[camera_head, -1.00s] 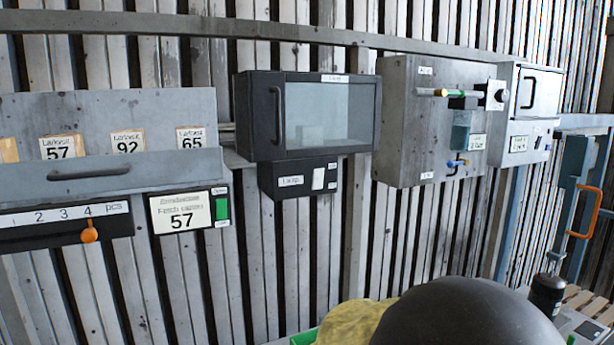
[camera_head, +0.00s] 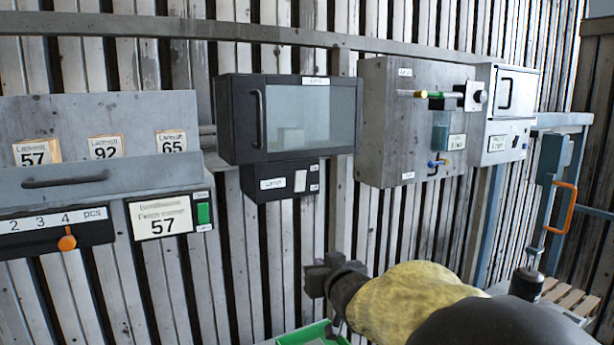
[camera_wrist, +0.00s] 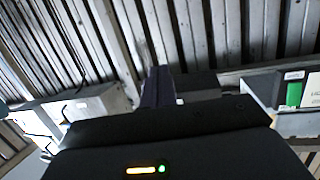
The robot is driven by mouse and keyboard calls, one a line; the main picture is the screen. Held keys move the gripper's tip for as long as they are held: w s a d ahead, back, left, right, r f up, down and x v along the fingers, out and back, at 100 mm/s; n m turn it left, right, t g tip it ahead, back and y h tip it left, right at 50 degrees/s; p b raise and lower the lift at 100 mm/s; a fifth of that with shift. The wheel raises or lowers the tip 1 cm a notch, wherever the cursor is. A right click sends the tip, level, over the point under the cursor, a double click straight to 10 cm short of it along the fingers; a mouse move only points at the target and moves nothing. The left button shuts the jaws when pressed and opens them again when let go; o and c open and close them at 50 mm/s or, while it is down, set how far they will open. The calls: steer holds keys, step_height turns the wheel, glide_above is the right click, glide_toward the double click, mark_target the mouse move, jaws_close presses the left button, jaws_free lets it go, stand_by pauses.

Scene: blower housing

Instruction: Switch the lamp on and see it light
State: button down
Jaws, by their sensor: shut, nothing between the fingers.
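A small black switch box (camera_head: 283,183) hangs under a dark glass-front cabinet (camera_head: 310,115). Its white label (camera_head: 272,183) seems to read "Lamp", and a pale rocker switch (camera_head: 300,181) sits to the label's right, with tiny tags beside it. I cannot tell the rocker's position. No glow shows behind the cabinet's glass. My gripper (camera_head: 318,278) is shut and empty, below the switch box and slightly right of it, apart from it. In the wrist view my dark gripper (camera_wrist: 165,85) shows against the slatted wall; the rocker is not recognisable there.
A grey box (camera_head: 410,125) with a blue valve and a white cabinet (camera_head: 505,110) hang to the right. A counter panel with a green switch (camera_head: 203,213) is at left. A green tray (camera_head: 310,335) lies below my gripper.

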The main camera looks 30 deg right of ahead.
mark_target(301, 171)
step_height(301, 171, up, 14)
steer(key=s+d+n+t+y, duration=0.2)
steer(key=t+y, duration=0.1)
steer(key=t, duration=0.1)
steer(key=shift+s+d+n+t, duration=0.2)
steer(key=shift+s+n+t, duration=0.2)
steer(key=shift+w, duration=0.1)
steer(key=w+p, duration=0.2)
steer(key=w, duration=0.2)
steer(key=w+r+p, duration=0.1)
steer(key=w+p, duration=0.2)
steer(key=w, duration=0.1)
steer(key=w+r+p, duration=0.1)
steer(key=w+p, duration=0.1)
steer(key=w, duration=0.3)
steer(key=shift+a+r, duration=0.15)
steer(key=shift+a, duration=0.05)
steer(key=shift+w+p, duration=0.35)
